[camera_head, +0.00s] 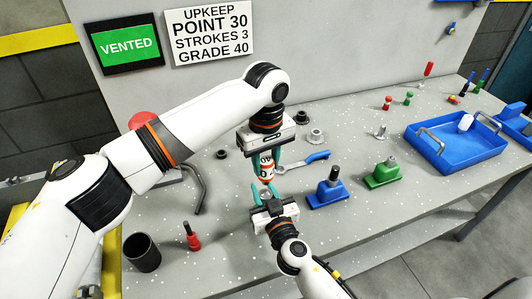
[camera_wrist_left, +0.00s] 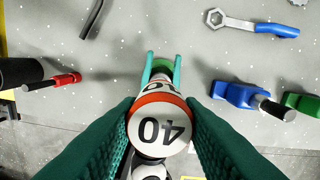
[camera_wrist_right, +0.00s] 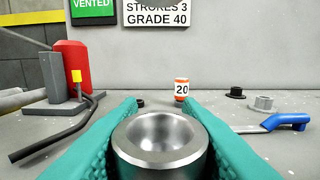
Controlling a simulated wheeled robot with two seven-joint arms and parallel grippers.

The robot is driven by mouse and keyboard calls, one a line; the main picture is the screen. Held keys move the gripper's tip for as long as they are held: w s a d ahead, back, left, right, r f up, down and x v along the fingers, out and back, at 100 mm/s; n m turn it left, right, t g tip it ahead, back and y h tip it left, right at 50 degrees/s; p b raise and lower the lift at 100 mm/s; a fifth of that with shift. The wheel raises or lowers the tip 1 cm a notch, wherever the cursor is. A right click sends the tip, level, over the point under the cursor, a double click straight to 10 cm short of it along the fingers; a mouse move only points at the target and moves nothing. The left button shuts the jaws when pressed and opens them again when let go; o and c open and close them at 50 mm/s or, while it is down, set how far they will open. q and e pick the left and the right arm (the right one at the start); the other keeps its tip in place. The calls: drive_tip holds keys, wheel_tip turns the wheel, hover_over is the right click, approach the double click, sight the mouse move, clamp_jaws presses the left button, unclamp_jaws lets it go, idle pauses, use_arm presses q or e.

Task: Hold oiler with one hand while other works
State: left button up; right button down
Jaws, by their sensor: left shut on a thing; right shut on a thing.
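In the head view my left gripper (camera_head: 266,165) points down and is shut on a white canister with orange bands (camera_head: 266,171). The left wrist view shows a 40 on the canister's end (camera_wrist_left: 160,128) between the fingers. My right gripper (camera_head: 264,190) comes up from below, close under the canister. It is shut on a silver metal piece with a hollow round end, clear in the right wrist view (camera_wrist_right: 160,142). I cannot tell whether canister and metal piece touch, or which is the oiler. Signs read VENTED (camera_head: 129,43) and POINT 30, STROKES 3, GRADE 40 (camera_head: 210,32).
A canister labelled 20 (camera_wrist_right: 181,89) stands at the back. A blue-handled wrench (camera_head: 305,161), blue block (camera_head: 326,195) and green block (camera_head: 383,174) lie right of my grippers. A blue tray (camera_head: 465,150) is farther right. A dark cup (camera_head: 142,252) and red-handled tool (camera_head: 192,240) stand front left.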

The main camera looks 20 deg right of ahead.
sight(266, 178)
use_arm(q)
drive_tip(key=shift+f, duration=1.55)
drive_tip(key=shift+f, duration=1.3)
idle(0.5)
drive_tip(key=o, duration=1.1)
wheel_tip(266, 178, up, 12)
